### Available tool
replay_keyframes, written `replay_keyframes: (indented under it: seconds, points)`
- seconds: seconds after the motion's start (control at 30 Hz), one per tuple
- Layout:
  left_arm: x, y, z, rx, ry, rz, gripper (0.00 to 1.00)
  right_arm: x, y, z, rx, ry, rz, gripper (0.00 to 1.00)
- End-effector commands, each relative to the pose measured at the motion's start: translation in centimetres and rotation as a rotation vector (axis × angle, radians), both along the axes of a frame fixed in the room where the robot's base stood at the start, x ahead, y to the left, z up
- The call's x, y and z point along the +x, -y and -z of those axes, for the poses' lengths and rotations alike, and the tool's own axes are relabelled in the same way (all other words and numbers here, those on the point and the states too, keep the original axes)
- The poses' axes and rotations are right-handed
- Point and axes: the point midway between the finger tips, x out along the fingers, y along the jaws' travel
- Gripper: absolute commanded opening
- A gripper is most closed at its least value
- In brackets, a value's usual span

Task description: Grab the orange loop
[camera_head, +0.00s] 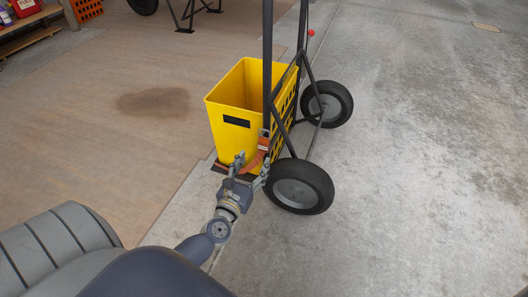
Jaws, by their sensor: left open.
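The orange loop (264,144) is a strap hanging low on the dark upright frame of a wheeled cart (267,70), in front of a yellow bin (228,134). Its lower part slants down to the left. My left gripper (252,163) reaches in from below and is open. Its two fingers stand either side of the strap's lower part. I cannot tell whether they touch it. The gripper hides some of the strap's lower end. My right gripper is not in view.
Two black cart wheels stand to the right, the nearer one (299,187) close beside my gripper and the farther one (328,104) behind it. The concrete floor to the right is clear. A shelf (30,41) with containers is at the top left.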

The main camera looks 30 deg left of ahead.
Motion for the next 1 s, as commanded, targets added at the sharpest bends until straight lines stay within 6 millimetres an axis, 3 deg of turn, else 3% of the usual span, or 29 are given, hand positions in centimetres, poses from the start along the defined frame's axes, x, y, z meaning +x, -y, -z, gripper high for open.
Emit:
replay_keyframes:
  seconds: [0.2,0.47,0.73,1.0]
  points:
    - [3.4,-0.8,-0.1,-0.007,0.005,-0.002,0.57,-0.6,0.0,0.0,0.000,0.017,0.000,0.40]
    - [5.5,-1.3,-0.1,-0.005,0.002,-0.001,0.57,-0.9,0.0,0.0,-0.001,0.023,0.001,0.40]
    - [9.2,-2.3,-0.3,-0.002,0.004,-0.001,0.57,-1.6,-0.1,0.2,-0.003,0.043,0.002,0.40]
    - [10.0,-2.5,-0.3,-0.002,0.001,0.000,0.57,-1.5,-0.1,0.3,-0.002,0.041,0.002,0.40]
